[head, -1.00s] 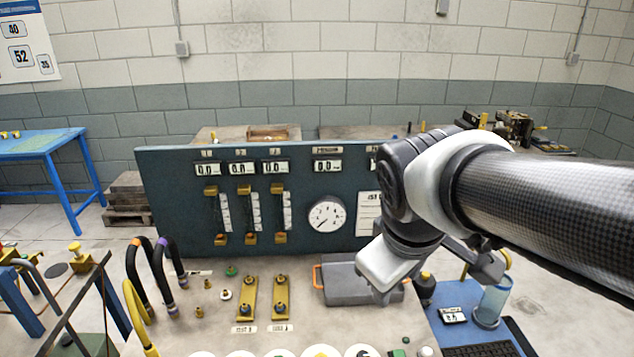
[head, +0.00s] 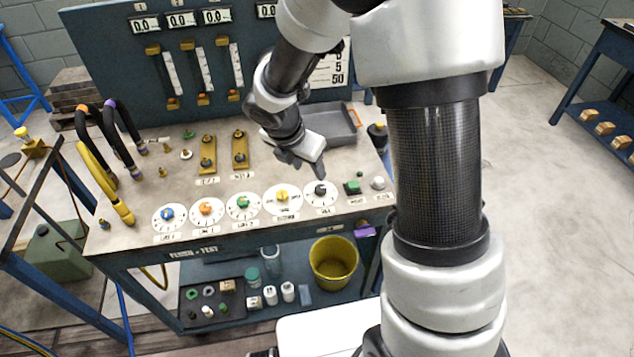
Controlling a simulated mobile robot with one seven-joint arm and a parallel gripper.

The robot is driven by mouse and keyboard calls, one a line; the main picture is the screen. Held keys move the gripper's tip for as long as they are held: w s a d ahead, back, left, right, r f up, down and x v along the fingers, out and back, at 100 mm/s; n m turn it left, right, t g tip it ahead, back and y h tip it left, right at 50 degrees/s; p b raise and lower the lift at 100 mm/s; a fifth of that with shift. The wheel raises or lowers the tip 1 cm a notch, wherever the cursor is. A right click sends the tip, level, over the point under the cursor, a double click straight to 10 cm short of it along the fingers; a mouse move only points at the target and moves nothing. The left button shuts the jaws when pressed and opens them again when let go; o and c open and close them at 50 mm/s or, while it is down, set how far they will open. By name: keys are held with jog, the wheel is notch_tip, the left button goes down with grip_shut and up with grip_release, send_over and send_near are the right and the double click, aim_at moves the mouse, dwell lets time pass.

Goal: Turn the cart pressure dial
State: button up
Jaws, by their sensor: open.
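A row of dials with white faces lines the front of the bench top: blue knob (head: 168,215), orange knob (head: 206,208), green knob (head: 243,204), yellow knob (head: 282,196) and black knob (head: 320,190). Their labels are too small to read, so I cannot tell which one is the pressure dial. My gripper (head: 308,174) is open and empty, pointing down just behind and above the black-knobbed dial. It looks apart from the knob, though the fingertips are small and partly hard to make out.
Right of the dials are a green button (head: 352,187) and a white knob (head: 378,183). A grey tray (head: 340,122) lies behind my gripper. Curved hoses (head: 100,170) stand at left. A blue panel (head: 110,60) rises behind; a yellow bucket (head: 333,262) sits on the lower shelf.

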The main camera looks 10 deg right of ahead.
aim_at(320, 188)
jog(key=b+x, duration=0.2)
jog(key=x, duration=1)
jog(key=c, duration=1)
